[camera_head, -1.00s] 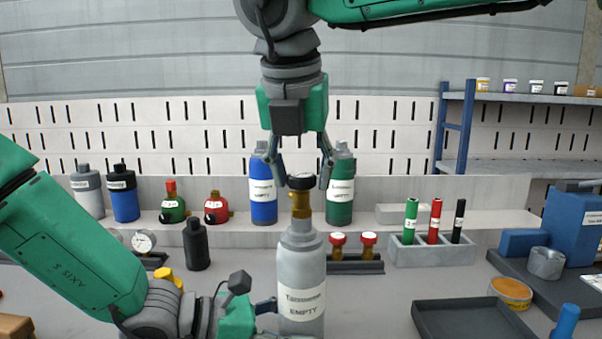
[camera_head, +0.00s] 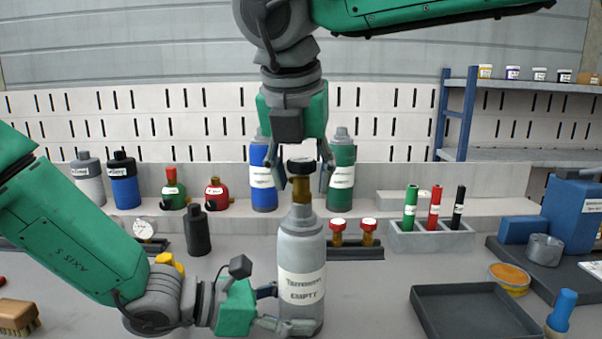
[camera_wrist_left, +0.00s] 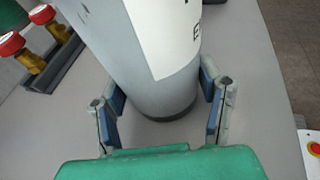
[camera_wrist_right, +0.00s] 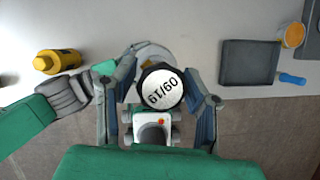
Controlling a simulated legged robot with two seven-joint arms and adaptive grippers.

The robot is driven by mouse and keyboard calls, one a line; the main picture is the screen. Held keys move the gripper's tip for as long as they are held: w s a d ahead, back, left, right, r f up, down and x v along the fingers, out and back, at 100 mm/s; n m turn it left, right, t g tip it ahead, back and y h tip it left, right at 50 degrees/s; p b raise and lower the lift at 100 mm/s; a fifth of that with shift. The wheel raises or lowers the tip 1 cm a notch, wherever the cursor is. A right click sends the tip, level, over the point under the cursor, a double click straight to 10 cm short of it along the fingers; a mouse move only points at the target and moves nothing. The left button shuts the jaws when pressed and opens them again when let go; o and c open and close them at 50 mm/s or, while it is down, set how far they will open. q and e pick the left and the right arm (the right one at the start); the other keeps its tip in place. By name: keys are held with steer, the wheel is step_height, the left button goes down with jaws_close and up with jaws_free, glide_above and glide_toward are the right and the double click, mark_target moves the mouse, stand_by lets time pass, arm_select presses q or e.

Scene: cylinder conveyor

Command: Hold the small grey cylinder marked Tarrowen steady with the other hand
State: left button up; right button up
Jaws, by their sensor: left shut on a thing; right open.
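The small grey cylinder marked Tarrowen (camera_head: 301,262) stands upright on the bench, with a white label that also reads EMPTY. It fills the middle of the left wrist view (camera_wrist_left: 145,50). A brass valve with a black knob (camera_head: 301,166) tops it; the knob's white face shows in the right wrist view (camera_wrist_right: 161,88). My left gripper (camera_head: 279,306) is shut on the cylinder near its base, one finger on each side in the left wrist view (camera_wrist_left: 162,105). My right gripper (camera_head: 302,178) points down from above, open, its fingers on either side of the knob.
A black tray (camera_head: 475,312) lies to the right. A rack (camera_head: 430,238) holds coloured tubes. A stand with two red-topped brass valves (camera_head: 352,252) sits behind the cylinder. A black bottle (camera_head: 197,232) stands behind my left gripper. Blue and green cylinders stand on the rear ledge.

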jaws_close()
steer(key=n+y, duration=0.1)
steer(key=n, duration=0.3)
steer(key=shift+y, duration=0.4)
steer(key=shift+n+y, duration=0.3)
steer(key=shift+n, duration=0.7)
steer(key=n+y, duration=0.1)
steer(key=n, duration=0.2)
steer(key=shift+g, duration=0.4)
steer(key=n, duration=0.3)
steer(key=shift+g+y, duration=0.3)
steer(key=shift+y, duration=0.1)
